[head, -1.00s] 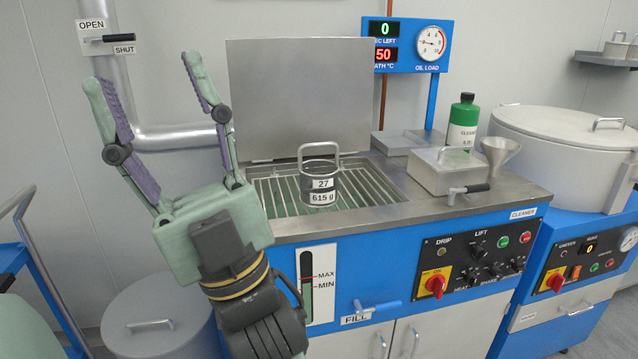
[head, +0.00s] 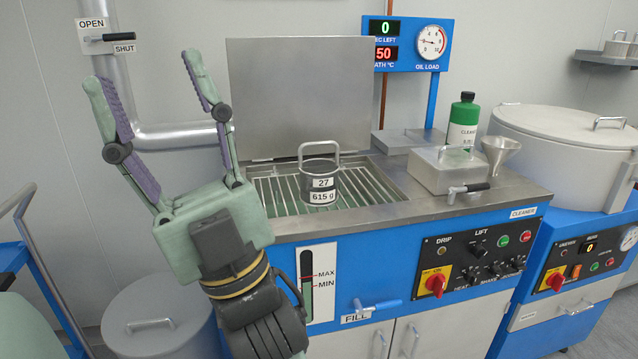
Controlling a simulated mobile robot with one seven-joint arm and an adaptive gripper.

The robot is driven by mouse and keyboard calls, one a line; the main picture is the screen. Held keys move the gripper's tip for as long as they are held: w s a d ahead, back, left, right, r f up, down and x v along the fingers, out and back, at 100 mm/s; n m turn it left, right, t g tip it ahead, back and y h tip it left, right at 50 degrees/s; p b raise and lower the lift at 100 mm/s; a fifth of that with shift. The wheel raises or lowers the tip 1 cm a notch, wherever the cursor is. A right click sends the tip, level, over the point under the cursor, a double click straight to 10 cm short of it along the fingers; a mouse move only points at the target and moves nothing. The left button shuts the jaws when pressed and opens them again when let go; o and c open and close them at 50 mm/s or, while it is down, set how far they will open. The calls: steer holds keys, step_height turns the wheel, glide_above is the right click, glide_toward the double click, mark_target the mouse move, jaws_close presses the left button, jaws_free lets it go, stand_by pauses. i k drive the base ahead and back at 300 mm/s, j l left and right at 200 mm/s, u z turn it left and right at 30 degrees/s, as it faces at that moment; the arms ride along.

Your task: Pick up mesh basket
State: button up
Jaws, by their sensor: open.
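The mesh basket (head: 320,186) is a small grey cylinder with an upright loop handle and labels reading 27 and 615 g. It stands upright on the slatted rack (head: 272,194) in the open bath of the blue cleaner. My gripper (head: 147,72) is at the left, pointing up, with its green fingers spread wide. It is empty and apart from the basket, to its left.
The bath's raised lid (head: 300,98) stands behind the basket. A metal box (head: 445,170), a green and white bottle (head: 463,122) and a funnel (head: 499,150) stand on the right of the top. A pipe (head: 172,137) runs behind my gripper. A lidded drum (head: 160,320) is below left.

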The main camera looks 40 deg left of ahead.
mark_target(318, 177)
steer(key=i+l+u, duration=0.25)
steer(key=u, duration=0.15)
steer(key=i+l+u, duration=0.2)
steer(key=l+u, duration=0.25)
steer(key=i+l+u, duration=0.15)
steer(key=l+u, duration=0.25)
